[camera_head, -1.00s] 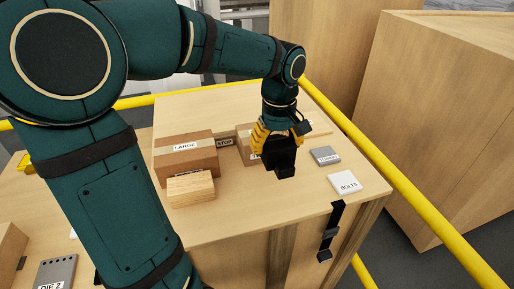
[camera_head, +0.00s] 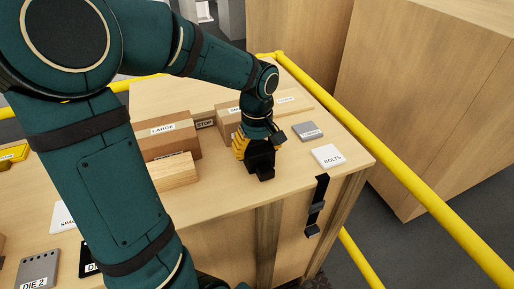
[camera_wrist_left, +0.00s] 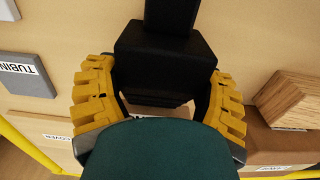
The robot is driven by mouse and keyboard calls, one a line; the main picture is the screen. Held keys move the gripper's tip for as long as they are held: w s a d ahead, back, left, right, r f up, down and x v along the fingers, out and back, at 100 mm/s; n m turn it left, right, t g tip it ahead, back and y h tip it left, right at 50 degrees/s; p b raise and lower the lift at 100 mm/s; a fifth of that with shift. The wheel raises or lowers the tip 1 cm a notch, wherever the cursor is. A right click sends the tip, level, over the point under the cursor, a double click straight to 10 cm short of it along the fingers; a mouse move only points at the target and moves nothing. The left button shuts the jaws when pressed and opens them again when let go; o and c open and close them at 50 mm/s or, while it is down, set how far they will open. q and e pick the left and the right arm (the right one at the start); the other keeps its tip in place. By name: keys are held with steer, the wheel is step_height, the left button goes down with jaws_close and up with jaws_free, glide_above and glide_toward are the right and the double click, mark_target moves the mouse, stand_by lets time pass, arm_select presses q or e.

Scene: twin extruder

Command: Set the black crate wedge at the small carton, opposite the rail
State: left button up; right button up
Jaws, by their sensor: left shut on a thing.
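The black crate wedge (camera_head: 261,162) is held in my left gripper (camera_head: 256,146), whose yellow fingers are shut on it. In the left wrist view the wedge (camera_wrist_left: 162,55) shows as a dark block with an upright part, between the yellow fingers (camera_wrist_left: 160,95). The small carton (camera_head: 228,118) stands behind the gripper, partly hidden by it. The wedge is on the near side of this carton, and a gap seems to lie between them. Whether the wedge touches the tabletop is unclear. My right gripper is not in view.
The large carton (camera_head: 168,136) stands to the left, with a wooden block (camera_head: 175,172) before it. A STOP piece (camera_head: 205,124) sits between the cartons. A grey box (camera_head: 310,131) and a white BOLTS box (camera_head: 328,156) lie to the right. A black bracket (camera_head: 317,207) hangs at the front edge.

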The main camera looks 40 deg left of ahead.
mark_target(257, 145)
arm_select(q)
steer(key=shift+f, duration=0.15)
steer(key=o, duration=1.2)
steer(key=shift+o, duration=0.2)
steer(key=shift+r, duration=0.55)
step_height(257, 145, up, 11)
steer(key=p, duration=0.2)
steer(key=shift+r, duration=0.15)
